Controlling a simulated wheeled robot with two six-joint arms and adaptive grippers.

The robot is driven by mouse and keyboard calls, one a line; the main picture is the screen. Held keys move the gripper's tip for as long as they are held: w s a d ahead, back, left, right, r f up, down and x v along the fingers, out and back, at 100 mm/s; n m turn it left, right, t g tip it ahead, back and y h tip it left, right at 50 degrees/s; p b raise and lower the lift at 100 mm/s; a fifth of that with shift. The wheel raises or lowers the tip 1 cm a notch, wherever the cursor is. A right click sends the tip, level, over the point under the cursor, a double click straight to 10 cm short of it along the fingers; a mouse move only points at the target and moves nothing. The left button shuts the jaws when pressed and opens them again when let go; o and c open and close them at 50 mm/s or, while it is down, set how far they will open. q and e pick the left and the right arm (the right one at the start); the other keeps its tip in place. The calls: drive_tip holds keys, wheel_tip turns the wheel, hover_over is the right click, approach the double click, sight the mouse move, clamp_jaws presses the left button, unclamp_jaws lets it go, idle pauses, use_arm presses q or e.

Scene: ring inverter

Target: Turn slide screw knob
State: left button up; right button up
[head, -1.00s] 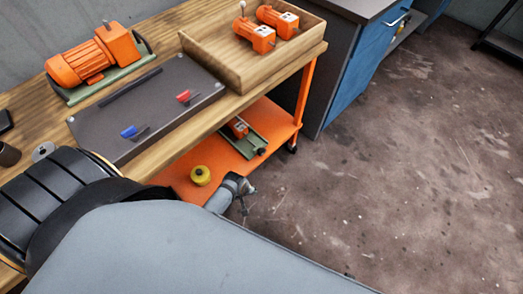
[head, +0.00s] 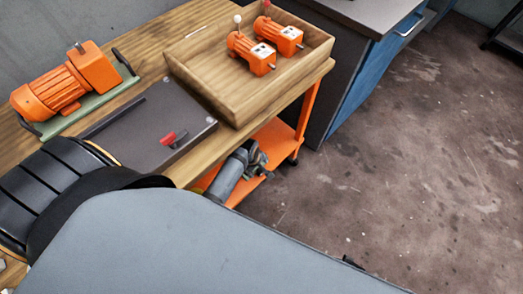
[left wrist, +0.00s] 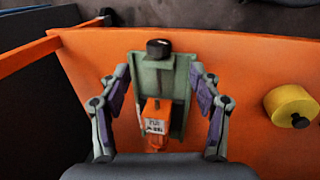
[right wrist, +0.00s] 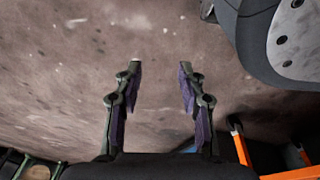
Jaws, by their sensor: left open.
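The slide (left wrist: 178,112) is a green rail on the orange lower shelf, with a black round screw knob (left wrist: 158,48) at its far end. An orange block (left wrist: 153,115) with a white label sits on the rail. My left gripper (left wrist: 160,78) is open, with one finger on each side of the rail; the knob lies beyond the fingertips. In the head view my left gripper (head: 258,160) is over the lower shelf and hides the slide and knob. My right gripper (right wrist: 160,66) is open and empty, with bare floor beyond it.
A yellow cylinder (left wrist: 290,105) stands on the lower shelf, right of the slide. The tabletop above holds a wooden tray (head: 222,108) with two orange motors, a grey panel with a red switch (head: 174,138), and a larger orange motor (head: 62,84). Open floor (head: 400,170) lies to the right.

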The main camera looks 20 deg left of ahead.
sight(261, 172)
use_arm(q)
drive_tip(key=b+x, duration=0.3)
drive_tip(key=x, duration=0.3)
drive_tip(key=shift+w+f, duration=0.2)
drive_tip(key=b+x, duration=0.1)
drive_tip(key=x, duration=0.2)
drive_tip(key=shift+f, duration=0.3)
drive_tip(key=shift+w+f+b, duration=0.1)
drive_tip(key=shift+f+b, duration=0.15)
drive_tip(key=shift+b, duration=0.05)
use_arm(e)
drive_tip(key=w+a+r, duration=0.1)
drive_tip(key=w+r, duration=0.4)
drive_tip(key=shift+w+a+r, duration=0.15)
drive_tip(key=shift+r, duration=0.25)
use_arm(q)
drive_tip(key=shift+c, duration=0.3)
